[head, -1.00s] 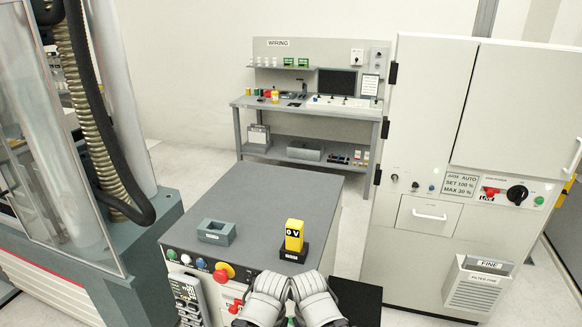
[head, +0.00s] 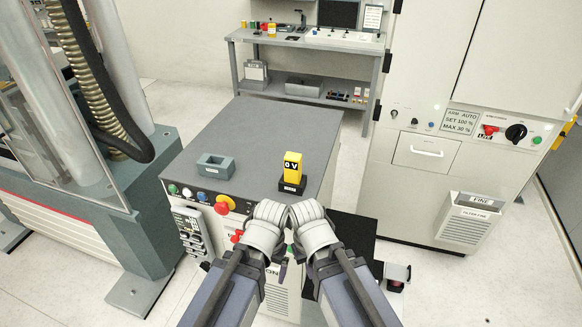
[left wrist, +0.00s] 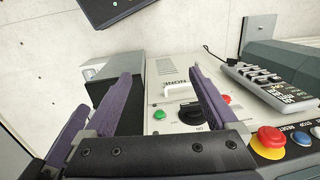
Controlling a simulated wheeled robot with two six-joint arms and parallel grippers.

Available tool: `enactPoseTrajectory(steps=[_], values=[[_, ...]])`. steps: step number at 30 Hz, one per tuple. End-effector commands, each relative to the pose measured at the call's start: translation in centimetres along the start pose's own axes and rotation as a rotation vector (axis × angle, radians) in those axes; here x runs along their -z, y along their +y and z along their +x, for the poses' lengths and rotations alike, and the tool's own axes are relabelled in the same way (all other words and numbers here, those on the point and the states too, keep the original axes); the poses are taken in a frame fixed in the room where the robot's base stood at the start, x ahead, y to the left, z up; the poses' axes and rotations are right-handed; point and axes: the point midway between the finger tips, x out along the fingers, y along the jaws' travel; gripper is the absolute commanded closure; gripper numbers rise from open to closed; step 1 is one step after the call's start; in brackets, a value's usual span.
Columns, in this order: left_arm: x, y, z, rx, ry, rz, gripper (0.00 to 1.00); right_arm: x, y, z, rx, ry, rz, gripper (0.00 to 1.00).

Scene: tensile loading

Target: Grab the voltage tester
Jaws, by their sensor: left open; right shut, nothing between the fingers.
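The voltage tester (head: 291,167) is a yellow block with a black "0 V" display. It stands upright in a black holder (head: 292,187) on the grey top of the cabinet, near its front edge. Both my arms reach up from the bottom, wrists side by side in front of that edge, below the tester. My left gripper (left wrist: 160,73) is open and empty in the left wrist view, facing the cabinet's front panel. In the head view it is mostly hidden by its arm. My right gripper (head: 308,284) is mostly hidden under its arm; it is shut and empty, apart from the tester.
A red-and-yellow emergency button (head: 224,204) and a keypad (head: 188,228) are on the front. A machine stands left, a tall cabinet (head: 440,120) right, a workbench behind.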

Motion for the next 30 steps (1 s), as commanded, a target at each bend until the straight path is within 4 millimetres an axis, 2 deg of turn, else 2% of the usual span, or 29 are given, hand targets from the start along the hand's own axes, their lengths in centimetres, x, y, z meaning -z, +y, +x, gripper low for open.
enactPoseTrajectory(steps=[14, 15, 18, 20, 23, 27, 30], values=[[0.0, 0.0, 0.0, 0.000, 0.000, 0.000, 0.08, 0.0, 0.0, 0.0, 0.000, 0.000, 0.000, 1.00], [0.0, 0.0, 0.0, 0.000, 0.001, 0.000, 0.03, 0.0, 0.0, 0.0, 0.000, 0.000, 0.000, 1.00], [1.0, -0.3, -0.2, -0.009, 0.037, -0.006, 0.03, 0.0, 0.0, -0.2, 0.000, 0.000, 0.000, 1.00], [2.6, -0.6, -0.6, -0.024, 0.099, -0.013, 0.03, 0.0, 0.1, -0.5, 0.000, 0.000, 0.000, 1.00], [7.0, -0.7, -1.7, -0.053, 0.274, -0.011, 0.03, -0.1, 0.1, -1.0, 0.000, 0.000, 0.000, 1.00], [14.2, -1.0, -5.3, -0.085, 0.591, -0.010, 0.03, -0.1, 0.2, -1.6, 0.000, 0.000, -0.001, 1.00], [18.4, -1.6, -8.7, -0.092, 0.806, -0.021, 0.03, -0.1, 0.2, -2.0, 0.000, 0.000, -0.001, 1.00]])
